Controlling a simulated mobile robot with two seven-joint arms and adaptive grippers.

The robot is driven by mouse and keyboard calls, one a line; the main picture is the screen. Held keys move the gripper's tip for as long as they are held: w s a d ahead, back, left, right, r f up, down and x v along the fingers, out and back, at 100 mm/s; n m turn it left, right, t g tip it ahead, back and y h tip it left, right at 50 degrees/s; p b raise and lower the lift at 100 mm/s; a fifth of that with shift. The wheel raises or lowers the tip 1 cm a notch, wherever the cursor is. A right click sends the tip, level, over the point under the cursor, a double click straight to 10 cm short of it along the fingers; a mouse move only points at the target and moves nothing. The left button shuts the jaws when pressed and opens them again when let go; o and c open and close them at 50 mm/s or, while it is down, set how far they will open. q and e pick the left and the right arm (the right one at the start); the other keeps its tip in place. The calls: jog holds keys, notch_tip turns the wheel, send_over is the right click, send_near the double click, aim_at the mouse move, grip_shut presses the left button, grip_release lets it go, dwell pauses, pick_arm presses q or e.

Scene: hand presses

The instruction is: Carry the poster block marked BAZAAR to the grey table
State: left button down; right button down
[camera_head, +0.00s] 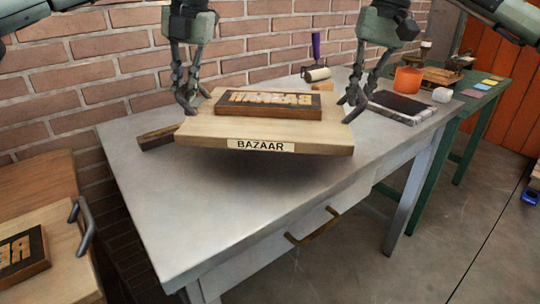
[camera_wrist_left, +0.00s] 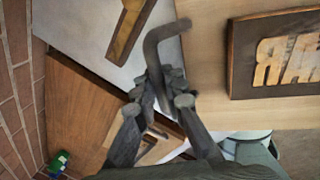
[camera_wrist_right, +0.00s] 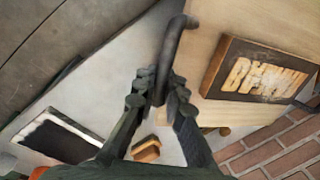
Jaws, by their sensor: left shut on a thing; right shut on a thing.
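The poster block marked BAZAAR (camera_head: 330,142) is a pale wooden board with a dark-edged panel of raised mirrored letters (camera_head: 268,103) and a front label. It is roughly level over the grey table (camera_head: 225,205), with a soft shadow beneath and apparently a small gap. My left gripper (camera_head: 188,106) is shut on its left handle (camera_wrist_left: 160,38). My right gripper (camera_head: 352,106) is shut on its right handle (camera_wrist_right: 173,42). The block hides the table surface beneath it.
A wooden bar (camera_head: 158,136) lies at the table's left edge, partly behind the block. A roller (camera_head: 317,74) and a dark slab (camera_head: 402,105) stand farther back. Another lettered block (camera_head: 22,255) is at lower left. The table's front is bare. A green table (camera_head: 490,95) stands behind right.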

pick_arm(q)
jog(key=shift+a, duration=0.2)
pick_arm(e)
jog(key=shift+d, duration=0.15)
